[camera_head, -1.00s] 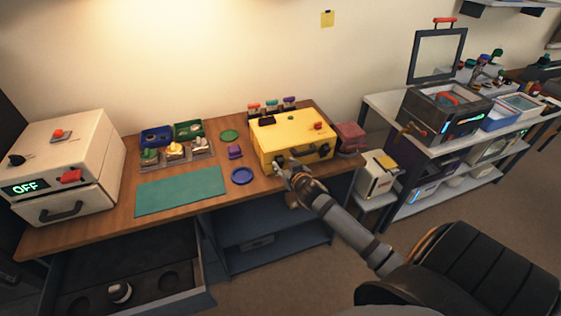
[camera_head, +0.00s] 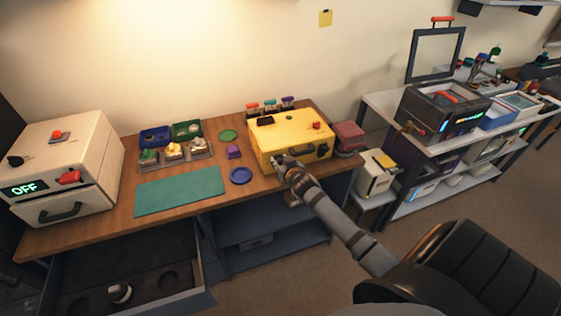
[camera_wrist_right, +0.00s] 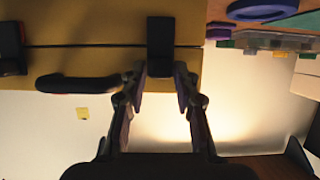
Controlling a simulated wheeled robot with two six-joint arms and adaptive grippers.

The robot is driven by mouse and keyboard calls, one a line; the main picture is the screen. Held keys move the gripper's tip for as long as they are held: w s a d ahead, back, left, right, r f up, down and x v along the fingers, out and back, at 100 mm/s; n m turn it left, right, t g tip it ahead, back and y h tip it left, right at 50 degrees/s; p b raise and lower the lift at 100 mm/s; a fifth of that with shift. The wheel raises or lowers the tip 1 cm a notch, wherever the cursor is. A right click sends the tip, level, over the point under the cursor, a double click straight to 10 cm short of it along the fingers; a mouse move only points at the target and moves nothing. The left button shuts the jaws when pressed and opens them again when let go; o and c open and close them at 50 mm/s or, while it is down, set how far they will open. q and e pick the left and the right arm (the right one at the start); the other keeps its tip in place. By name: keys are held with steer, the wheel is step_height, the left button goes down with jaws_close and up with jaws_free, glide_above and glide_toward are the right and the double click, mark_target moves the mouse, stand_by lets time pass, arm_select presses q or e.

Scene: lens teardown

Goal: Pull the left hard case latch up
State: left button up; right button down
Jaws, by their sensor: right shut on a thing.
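The yellow hard case (camera_head: 301,151) stands closed near the right end of the wooden table, its front facing me. Its left latch, a dark strap, shows in the right wrist view (camera_wrist_right: 160,32), crossing the seam between lid and body. My right gripper (camera_head: 278,162) is at the left part of the case front. In the right wrist view its fingertips (camera_wrist_right: 160,72) are shut on the latch's end, one on each side. The case's dark handle (camera_wrist_right: 78,83) is beside the fingers, and the other latch (camera_wrist_right: 12,45) is at the picture's left edge. My left gripper is not in view.
A blue plate (camera_head: 241,176) and a green mat (camera_head: 180,191) lie left of the case. A purple item (camera_head: 234,152) and trays of small parts are behind them. A red box (camera_head: 348,136) stands close at the case's right. An open drawer (camera_head: 125,270) is below left.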

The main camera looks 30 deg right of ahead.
step_height(320, 180, up, 3)
steer(key=p, duration=0.2)
steer(key=shift+f+p, duration=0.2)
steer(key=shift+p, duration=0.2)
steer(key=shift+w+f, duration=0.1)
steer(key=shift+f, duration=0.05)
steer(key=c, duration=1.1)
jaws_free()
steer(key=shift+s, duration=0.35)
steer(key=v, duration=1.1)
steer(key=shift+s+a, duration=0.15)
steer(key=shift+s, duration=0.1)
